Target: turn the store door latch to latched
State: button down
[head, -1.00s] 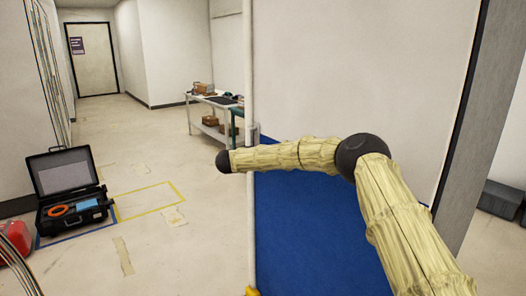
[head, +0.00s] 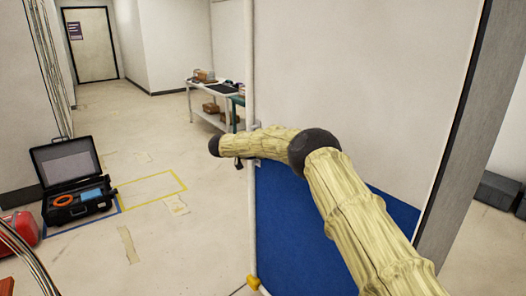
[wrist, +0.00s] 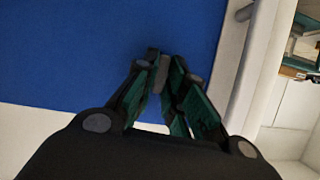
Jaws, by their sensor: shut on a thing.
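The store door (head: 360,90) has a white upper part, a blue lower part and a pale edge post, and fills the right of the head view. In the wrist view its blue face (wrist: 60,50) lies behind my gripper (wrist: 165,72). The green-padded fingers are closed on a narrow grey piece, which looks like the latch (wrist: 158,76). The fingers hide part of it, so I cannot tell its exact angle. In the head view my arm's sleeved links cover most of the gripper and the latch at the door's edge.
A trolley table (head: 212,100) with boxes stands beyond the door edge. An open black case (head: 75,190) and a red object (head: 22,228) are on the floor at left. A yellow foot (head: 253,282) is at the door's bottom.

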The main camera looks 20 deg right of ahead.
jog(key=shift+f+n+g, duration=0.2)
jog(key=shift+n+g, duration=0.1)
jog(key=shift+n, duration=0.1)
dwell(0.3)
jog(key=c, duration=1.5)
grip_release()
jog(key=shift+d, duration=0.1)
jog(key=shift+r, duration=0.1)
jog(key=v, duration=1.2)
